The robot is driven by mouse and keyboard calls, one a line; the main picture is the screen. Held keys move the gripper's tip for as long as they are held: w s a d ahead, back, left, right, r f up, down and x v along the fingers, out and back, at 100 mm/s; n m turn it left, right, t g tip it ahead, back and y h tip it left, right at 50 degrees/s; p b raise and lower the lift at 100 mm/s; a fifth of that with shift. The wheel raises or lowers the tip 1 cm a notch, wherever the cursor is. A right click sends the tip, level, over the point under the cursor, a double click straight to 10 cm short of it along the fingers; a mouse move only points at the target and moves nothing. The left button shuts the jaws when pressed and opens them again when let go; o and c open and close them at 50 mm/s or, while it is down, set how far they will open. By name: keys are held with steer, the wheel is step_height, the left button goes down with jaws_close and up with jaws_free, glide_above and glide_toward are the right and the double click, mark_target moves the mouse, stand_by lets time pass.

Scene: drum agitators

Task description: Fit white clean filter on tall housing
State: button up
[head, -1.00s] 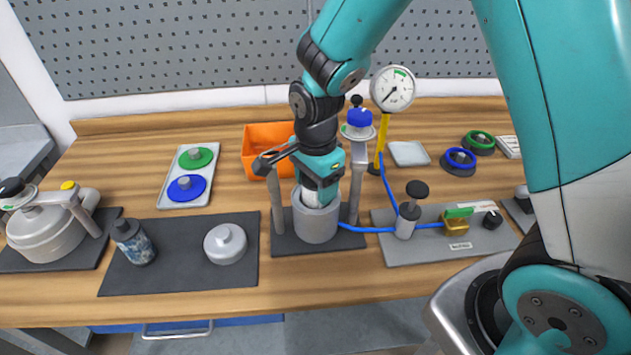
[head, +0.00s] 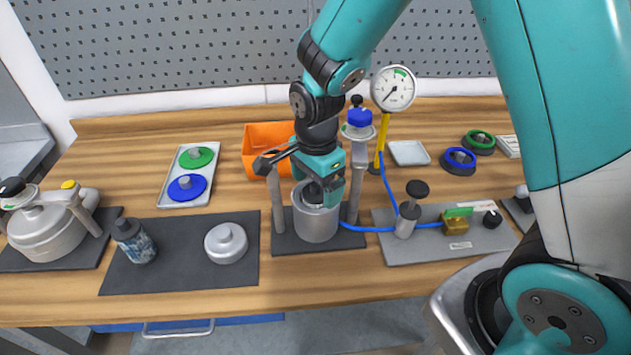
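The tall housing (head: 315,226) is an open grey cylinder standing between two upright posts on a dark base. My gripper (head: 315,193) points down at the housing's mouth, its fingers at or just inside the rim. Whether the fingers are open or shut is not clear. I cannot make out the white clean filter now; the gripper and the housing wall hide most of the inside. A blotchy blue-grey cylinder with a dark cap (head: 136,243), which looks like a used filter, stands on the dark mat at the left. A round grey lid (head: 226,243) lies beside it.
An orange bin (head: 259,140) is behind the housing. A gauge (head: 393,89) on a yellow stem, a blue hose and a valve plate (head: 400,251) are at the right. A tray (head: 175,199) with green and blue discs is at the left. Another vessel (head: 46,237) stands far left.

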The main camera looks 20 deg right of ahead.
steer(key=shift+d, duration=0.15)
step_height(320, 180, up, 17)
steer(key=b, duration=0.1)
steer(key=shift+r+b, duration=0.2)
steer(key=shift+b, duration=0.15)
stand_by(0.3)
